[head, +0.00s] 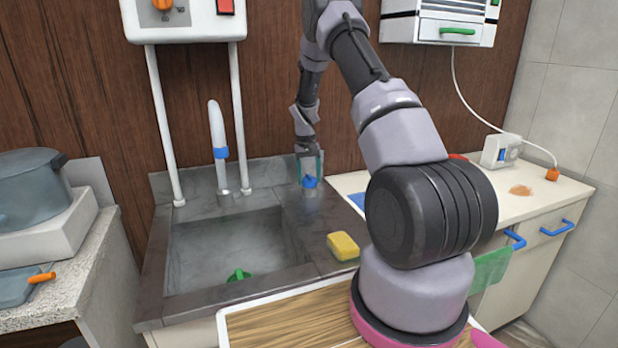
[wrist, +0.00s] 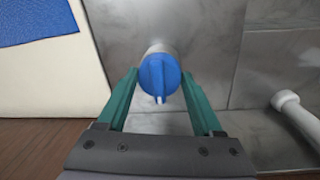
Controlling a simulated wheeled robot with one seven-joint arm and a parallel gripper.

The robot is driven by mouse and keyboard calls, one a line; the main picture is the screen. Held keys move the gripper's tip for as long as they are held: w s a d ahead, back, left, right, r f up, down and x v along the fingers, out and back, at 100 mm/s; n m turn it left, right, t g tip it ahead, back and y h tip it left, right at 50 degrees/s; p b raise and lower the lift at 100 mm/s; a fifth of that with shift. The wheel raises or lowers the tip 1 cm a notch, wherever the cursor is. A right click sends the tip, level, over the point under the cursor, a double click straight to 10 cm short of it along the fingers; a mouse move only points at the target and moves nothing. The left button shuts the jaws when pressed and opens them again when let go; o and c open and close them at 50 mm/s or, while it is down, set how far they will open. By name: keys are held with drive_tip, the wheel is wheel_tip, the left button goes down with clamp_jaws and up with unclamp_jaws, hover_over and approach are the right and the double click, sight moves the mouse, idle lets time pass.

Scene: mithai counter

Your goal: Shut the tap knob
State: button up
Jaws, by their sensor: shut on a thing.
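The tap knob (head: 310,182) is blue and sits on a short grey post on the dark stone counter, right of the tap. In the wrist view the knob (wrist: 159,76) is a round blue disc with a raised ridge across it. My gripper (head: 309,170) points down at the knob from above. In the wrist view its green fingers (wrist: 159,84) stand on both sides of the knob and are closed on it. The white tap (head: 218,140) with a blue band rises behind the sink. I cannot see water from it.
The sink (head: 225,243) holds a small green item (head: 239,275). A yellow sponge (head: 343,246) lies on the counter at the sink's right. A blue mat (wrist: 35,20) lies on the pale counter. A white pipe (head: 162,125) runs down the wall left of the tap.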

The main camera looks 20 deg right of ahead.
sight(307, 179)
drive_tip(key=o, duration=1.4)
drive_tip(key=shift+c, duration=0.2)
wheel_tip(307, 179, up, 11)
drive_tip(key=shift+a, duration=0.35)
drive_tip(key=shift+w+f, duration=0.1)
